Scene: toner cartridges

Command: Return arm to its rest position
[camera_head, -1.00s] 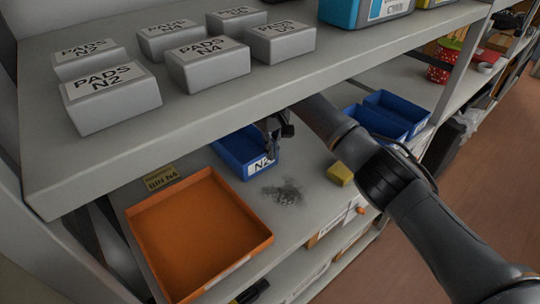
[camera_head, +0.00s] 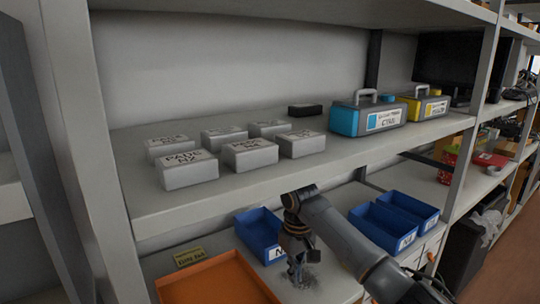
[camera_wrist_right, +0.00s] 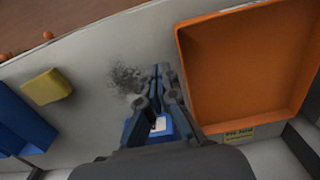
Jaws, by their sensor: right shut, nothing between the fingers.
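My right arm reaches in from the lower right in the head view. Its gripper (camera_head: 297,278) points down over the lower shelf, in front of and to the right of a blue bin (camera_head: 258,228). In the right wrist view the gripper (camera_wrist_right: 161,70) has its fingers together with nothing between them. It is beside a dark scattered smudge (camera_wrist_right: 127,80) on the grey shelf. The blue bin is mostly hidden behind the gripper in the wrist view. My left gripper is not in view.
Two blue bins (camera_head: 385,228) stand to the right. A yellow block (camera_wrist_right: 46,87) is on the shelf. The upper shelf (camera_head: 330,160) holds several grey pad boxes and two toner cases.

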